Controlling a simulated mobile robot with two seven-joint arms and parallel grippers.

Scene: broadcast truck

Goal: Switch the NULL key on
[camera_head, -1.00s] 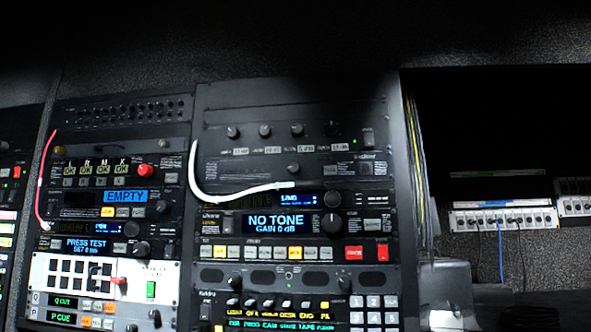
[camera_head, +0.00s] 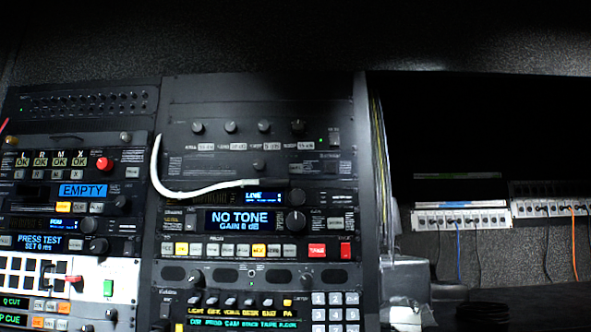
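A rack unit in the middle has a blue display (camera_head: 242,220) that reads "NO TONE GAIN 0 dB". Below it runs a row of small keys: a lit yellow key (camera_head: 182,249), several pale keys (camera_head: 242,250), a lit red key (camera_head: 317,250) and a red rocker (camera_head: 345,250) at the right end. The key labels are too small to read, so I cannot tell which key is NULL or what state it is in. Neither of my grippers is in view.
A white cable (camera_head: 190,192) hangs across the middle rack. The left rack has an "EMPTY" display (camera_head: 83,190) and a red knob (camera_head: 104,163). A keypad (camera_head: 335,312) is at the bottom. Patch strips (camera_head: 460,220) with cables are on the right.

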